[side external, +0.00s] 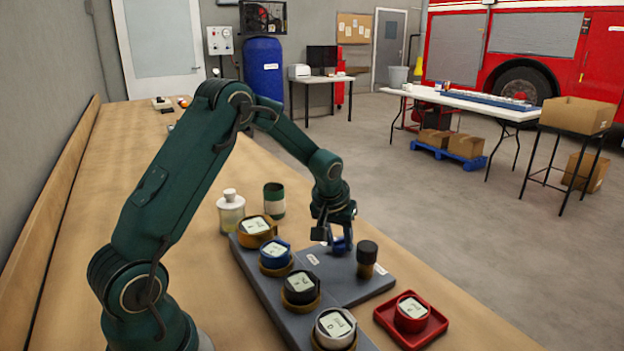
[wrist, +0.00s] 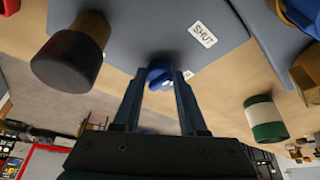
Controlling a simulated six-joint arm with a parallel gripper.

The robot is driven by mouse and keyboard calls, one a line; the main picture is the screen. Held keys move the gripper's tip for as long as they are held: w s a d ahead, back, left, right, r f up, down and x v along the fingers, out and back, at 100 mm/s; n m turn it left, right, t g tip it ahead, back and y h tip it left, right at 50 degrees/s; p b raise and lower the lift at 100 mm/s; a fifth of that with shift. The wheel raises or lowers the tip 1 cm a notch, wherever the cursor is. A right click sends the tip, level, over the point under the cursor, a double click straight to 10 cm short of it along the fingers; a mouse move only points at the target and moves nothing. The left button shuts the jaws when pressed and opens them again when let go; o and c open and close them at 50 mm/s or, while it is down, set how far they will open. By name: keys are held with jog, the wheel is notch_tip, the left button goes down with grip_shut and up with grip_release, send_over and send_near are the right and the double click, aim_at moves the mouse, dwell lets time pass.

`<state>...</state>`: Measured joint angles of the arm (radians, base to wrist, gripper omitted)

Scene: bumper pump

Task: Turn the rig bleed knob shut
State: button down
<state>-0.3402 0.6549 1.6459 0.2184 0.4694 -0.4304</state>
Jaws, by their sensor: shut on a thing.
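The blue bleed knob (side external: 342,246) sits on the grey board (side external: 350,287), near its back right edge. It also shows in the wrist view (wrist: 160,73), right between my fingertips. My gripper (side external: 338,238) points down and is shut on the blue knob. A white label reading SHUT (wrist: 202,34) lies on the board beside the knob in the wrist view. The fingers hide part of the knob, and I cannot tell which way it is turned.
A black-capped brass post (side external: 367,258) stands close to my gripper. Several gauges, including a black one (side external: 300,288), line the board's left. A red tray (side external: 433,325) holds a red gauge (side external: 410,314). A bottle (side external: 231,213) and green-white cylinder (side external: 274,200) stand behind.

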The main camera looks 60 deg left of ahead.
aim_at(339, 240)
jog(key=shift+r+n, duration=0.1)
jog(key=shift+n, duration=0.5)
jog(key=shift+c, duration=2.2)
grip_release()
jog(key=shift+v, duration=2.55)
jog(key=shift+d, duration=0.1)
